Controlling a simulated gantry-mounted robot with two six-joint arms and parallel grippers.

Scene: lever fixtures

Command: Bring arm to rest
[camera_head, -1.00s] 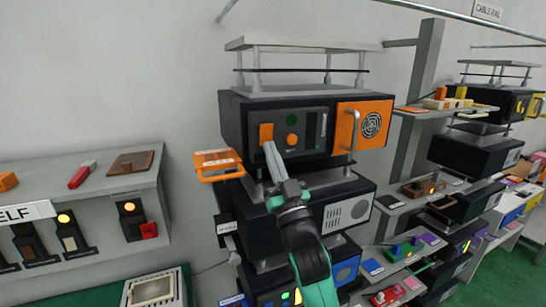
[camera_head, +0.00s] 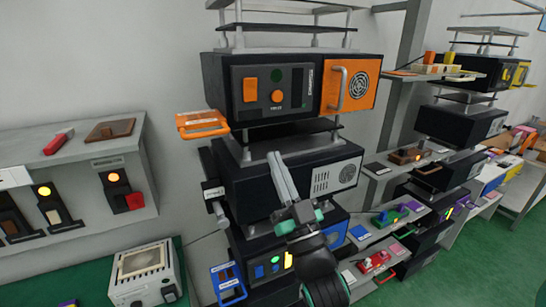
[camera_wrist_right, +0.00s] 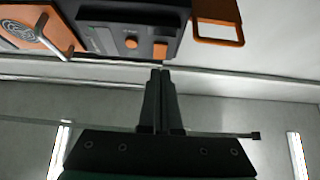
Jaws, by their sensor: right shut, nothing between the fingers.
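My right gripper (camera_head: 282,172) shows in the head view in front of the middle black unit of the rack, below the upper black unit (camera_head: 222,87). Its fingers are together with nothing between them, and they point up. In the right wrist view the shut fingers (camera_wrist_right: 161,75) point toward the upper unit's front. That front carries an orange rocker (camera_head: 250,90), an orange round button (camera_head: 277,96) and an orange panel with a handle (camera_head: 340,90). The fingertips look apart from these. My left gripper is not in either view.
An orange tray-like bracket (camera_head: 202,124) sticks out at the rack's left. A shelf (camera_head: 75,150) with lit switches stands at the left, with a white box (camera_head: 147,275) below it. More racks with small fixtures stand at the right. A grey post (camera_head: 402,75) rises behind.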

